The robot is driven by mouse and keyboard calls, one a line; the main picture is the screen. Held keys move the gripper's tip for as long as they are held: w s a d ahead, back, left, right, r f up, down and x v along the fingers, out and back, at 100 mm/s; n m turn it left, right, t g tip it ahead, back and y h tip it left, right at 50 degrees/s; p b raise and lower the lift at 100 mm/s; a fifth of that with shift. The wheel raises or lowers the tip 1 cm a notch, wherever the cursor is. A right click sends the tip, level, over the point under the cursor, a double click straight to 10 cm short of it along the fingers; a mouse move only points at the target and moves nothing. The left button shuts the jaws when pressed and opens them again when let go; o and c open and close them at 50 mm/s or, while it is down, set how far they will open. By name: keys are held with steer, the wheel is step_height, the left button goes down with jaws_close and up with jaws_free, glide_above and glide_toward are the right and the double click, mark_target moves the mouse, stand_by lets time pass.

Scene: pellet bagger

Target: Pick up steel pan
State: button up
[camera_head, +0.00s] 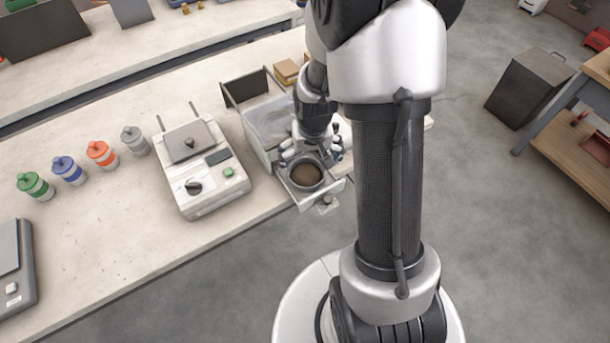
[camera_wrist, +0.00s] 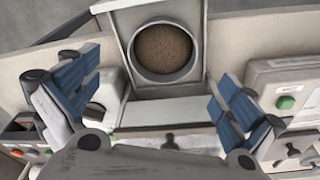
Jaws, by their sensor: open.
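A round steel pan (camera_head: 305,177) filled with brown pellets or powder sits in an open drawer (camera_head: 330,188) at the front of a pale box-shaped machine. In the wrist view, the pan (camera_wrist: 134,58) lies near the top centre, its rim showing around the brown fill. My gripper (camera_head: 312,155) is above the drawer, just behind the pan in the head view. In the wrist view, my gripper (camera_wrist: 155,90) has its blue-padded fingers spread wide, with nothing between them. The pan lies ahead of the fingers. Whether any finger touches the drawer cannot be told.
A white machine with a green button (camera_head: 228,172) stands left of the drawer machine. Several lidded bottles (camera_head: 68,170) stand farther left on the bench. A grey device (camera_head: 15,265) is at the lower left. A dark bin (camera_head: 527,88) stands on the floor at right.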

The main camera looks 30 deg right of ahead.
mark_target(306, 176)
steer(key=f+b, duration=0.1)
steer(key=f, duration=0.1)
steer(key=w+f, duration=0.1)
steer(key=f, duration=0.2)
steer(key=w+f+b, duration=0.1)
steer(key=f, duration=0.2)
steer(key=shift+f+b, duration=0.2)
steer(key=shift+b, duration=0.1)
steer(key=shift+c, duration=0.2)
steer(key=c, duration=0.9)
